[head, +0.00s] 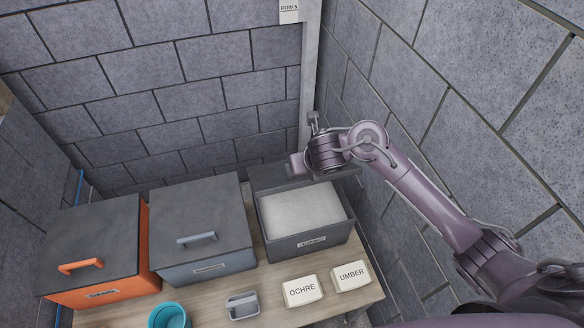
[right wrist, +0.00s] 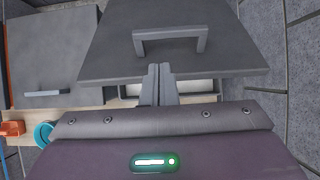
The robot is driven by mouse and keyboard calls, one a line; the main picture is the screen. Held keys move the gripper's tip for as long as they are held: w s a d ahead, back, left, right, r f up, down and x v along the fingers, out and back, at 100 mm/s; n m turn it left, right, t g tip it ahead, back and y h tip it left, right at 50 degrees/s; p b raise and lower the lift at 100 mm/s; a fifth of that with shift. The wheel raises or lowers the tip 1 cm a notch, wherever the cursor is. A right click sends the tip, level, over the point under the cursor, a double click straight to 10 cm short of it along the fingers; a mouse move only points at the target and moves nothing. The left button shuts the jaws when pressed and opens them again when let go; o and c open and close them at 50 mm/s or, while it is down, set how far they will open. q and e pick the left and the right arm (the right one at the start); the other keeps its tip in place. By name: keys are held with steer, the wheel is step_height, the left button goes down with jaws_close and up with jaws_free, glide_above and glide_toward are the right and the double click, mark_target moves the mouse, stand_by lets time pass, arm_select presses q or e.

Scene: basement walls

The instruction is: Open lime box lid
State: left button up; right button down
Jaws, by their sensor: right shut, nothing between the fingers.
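The dark grey lime box (head: 298,243) stands at the right end of the table, its front label hard to read. Its top is uncovered in the head view, showing pale, grainy contents (head: 303,210). Its dark grey lid (head: 268,179) is raised at the back of the box. In the right wrist view the lid (right wrist: 240,60) fills the upper middle, with its grey handle (right wrist: 170,41) toward the top. My right gripper (right wrist: 158,70) is shut and empty at the lid's near edge; I cannot tell whether it touches. My left gripper is out of view.
A blue-grey lidded box (head: 203,235) and an orange lidded box (head: 98,255) stand to the left. A teal cup (head: 169,316), a grey handled object (head: 242,305) and OCHRE (head: 302,291) and UMBER (head: 351,276) blocks sit in front. Block walls close in behind and right.

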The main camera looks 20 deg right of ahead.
steer(key=b, duration=0.1)
glide_above(304, 176)
steer(key=s, duration=0.3)
steer(key=f, duration=0.4)
steer(key=shift+w+d+f, duration=0.25)
steer(key=shift+f, duration=0.1)
steer(key=shift+w+a+f, duration=0.15)
steer(key=shift+w+f, duration=0.3)
steer(key=shift+f, duration=0.05)
steer(key=shift+w+a+f, duration=0.15)
steer(key=shift+w+f, duration=0.25)
steer(key=shift+f, duration=0.1)
steer(key=shift+w+f, duration=0.25)
steer(key=shift+f, duration=0.1)
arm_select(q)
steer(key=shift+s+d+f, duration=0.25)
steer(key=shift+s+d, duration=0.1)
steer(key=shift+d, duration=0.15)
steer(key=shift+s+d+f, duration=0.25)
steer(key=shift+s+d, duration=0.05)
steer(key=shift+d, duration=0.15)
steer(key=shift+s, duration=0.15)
